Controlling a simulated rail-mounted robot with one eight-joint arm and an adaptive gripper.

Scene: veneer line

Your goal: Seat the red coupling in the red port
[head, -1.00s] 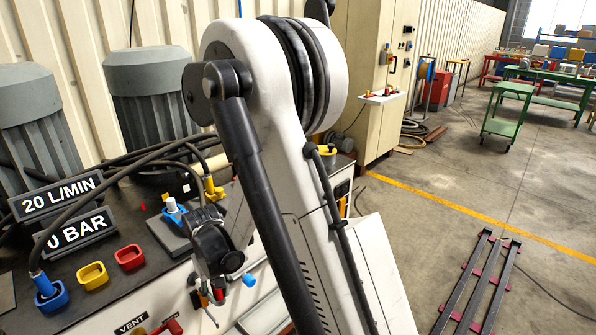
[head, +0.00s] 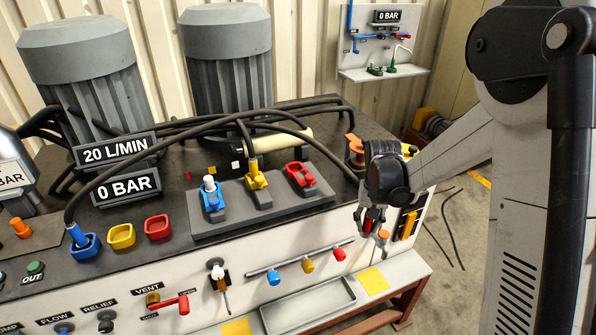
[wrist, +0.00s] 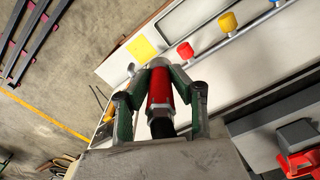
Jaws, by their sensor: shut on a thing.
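The red coupling (wrist: 160,88) is between the fingers of my gripper (wrist: 158,72) in the wrist view, with a dark hose end below it. In the head view my gripper (head: 374,222) hangs at the bench's front right, fingers down, with a bit of the red coupling (head: 369,216) showing. The red port (head: 158,227) is an open red square cup on the bench top, well left of my gripper. A yellow cup (head: 121,235) and a blue cup (head: 85,245) with a hosed blue plug stand left of it.
A grey rack (head: 235,215) with blue, yellow and red holders stands between my gripper and the red port. Black hoses (head: 200,133) arch over the bench. Below, a rail (head: 290,265) carries blue, yellow and red caps, and a red vent lever (head: 170,303) sticks out.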

